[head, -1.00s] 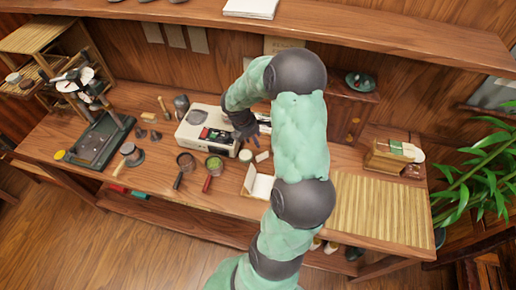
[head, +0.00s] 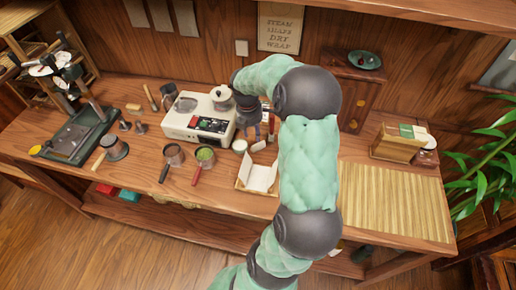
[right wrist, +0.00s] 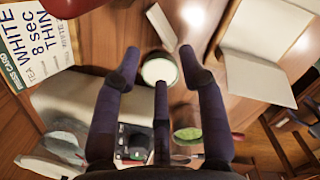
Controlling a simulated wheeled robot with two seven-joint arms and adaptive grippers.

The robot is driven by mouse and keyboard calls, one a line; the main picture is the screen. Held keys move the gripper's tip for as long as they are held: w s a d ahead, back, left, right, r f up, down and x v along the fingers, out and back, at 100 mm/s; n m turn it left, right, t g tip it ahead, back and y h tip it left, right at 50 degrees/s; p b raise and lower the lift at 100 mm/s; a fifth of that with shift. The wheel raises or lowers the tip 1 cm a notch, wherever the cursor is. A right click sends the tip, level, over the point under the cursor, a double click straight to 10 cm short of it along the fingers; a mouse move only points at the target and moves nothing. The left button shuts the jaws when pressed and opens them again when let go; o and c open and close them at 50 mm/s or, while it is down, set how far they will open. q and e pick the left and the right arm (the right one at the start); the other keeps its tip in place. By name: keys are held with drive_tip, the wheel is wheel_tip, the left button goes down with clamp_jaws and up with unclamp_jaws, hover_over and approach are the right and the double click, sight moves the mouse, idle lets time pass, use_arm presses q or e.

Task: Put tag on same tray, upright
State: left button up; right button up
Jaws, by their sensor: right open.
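My right gripper (head: 262,132) is open, fingers pointing down over the bench beside the white machine; its dark fingers also show in the right wrist view (right wrist: 162,75). Between the fingertips in that view is a small round pot with a pale top (right wrist: 160,70), and no object is visibly gripped. A small white block, possibly the tag (right wrist: 160,27), lies just beyond the pot; in the head view it is right of the pot (head: 258,146). A printed press card (right wrist: 35,50) is at the upper left of the wrist view. Which tray is meant I cannot tell. My left gripper is not seen.
The white machine (head: 182,121) stands left of my gripper. An open box with white paper (head: 258,177) is near the front edge. Two handled pans (head: 203,157) lie left of it. The bamboo mat (head: 395,203) at the right is bare.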

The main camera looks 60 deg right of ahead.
sight(258, 146)
drive_tip(key=f, duration=0.3)
drive_tip(key=shift+s+d+b, duration=0.1)
drive_tip(key=shift+d+b, duration=0.1)
drive_tip(key=shift+b, duration=0.1)
drive_tip(key=f, duration=0.1)
drive_tip(key=f+b, duration=0.1)
drive_tip(key=f, duration=0.1)
drive_tip(key=d+f+b, duration=0.1)
drive_tip(key=shift+s+f, duration=0.25)
drive_tip(key=shift+f, duration=0.15)
drive_tip(key=c, duration=0.6)
drive_tip(key=shift+o, duration=0.2)
drive_tip(key=shift+r, duration=0.15)
